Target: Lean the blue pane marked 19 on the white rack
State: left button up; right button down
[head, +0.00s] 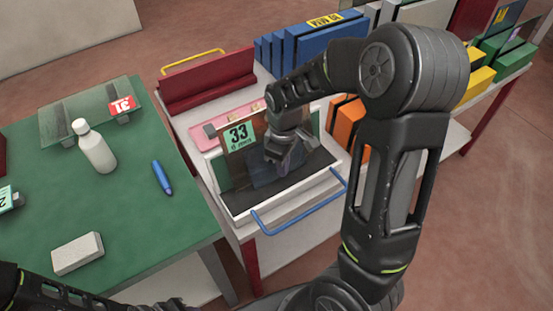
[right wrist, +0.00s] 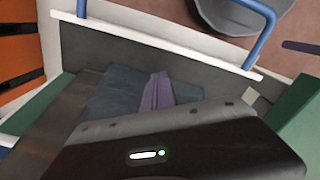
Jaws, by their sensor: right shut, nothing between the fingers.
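The white rack (head: 243,215) stands right of the green table, with a blue handle (head: 300,215) along its front; its white edge (right wrist: 150,38) shows in the right wrist view. A dark blue pane (head: 264,176) is inside the rack, tilted back; it also shows in the right wrist view (right wrist: 105,92). No number 19 is readable on it. My right gripper (head: 280,162) is above the rack, close to the blue pane, its fingers shut and empty. In the right wrist view its fingertips (right wrist: 157,92) overlap the pane; contact is unclear. My left gripper is out of view.
A pane tagged 33 (head: 240,135) stands at the rack's back. A dark red rack (head: 208,83) is behind it; orange, yellow and blue panes (head: 300,45) stand to the right.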

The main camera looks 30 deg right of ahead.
jog(key=shift+w, duration=0.55)
dwell(0.4)
notch_tip(320, 180, up, 6)
jog(key=s+p, duration=0.1)
jog(key=p, duration=0.4)
jog(key=shift+s, duration=0.15)
jog(key=shift+f, duration=0.1)
dwell(0.5)
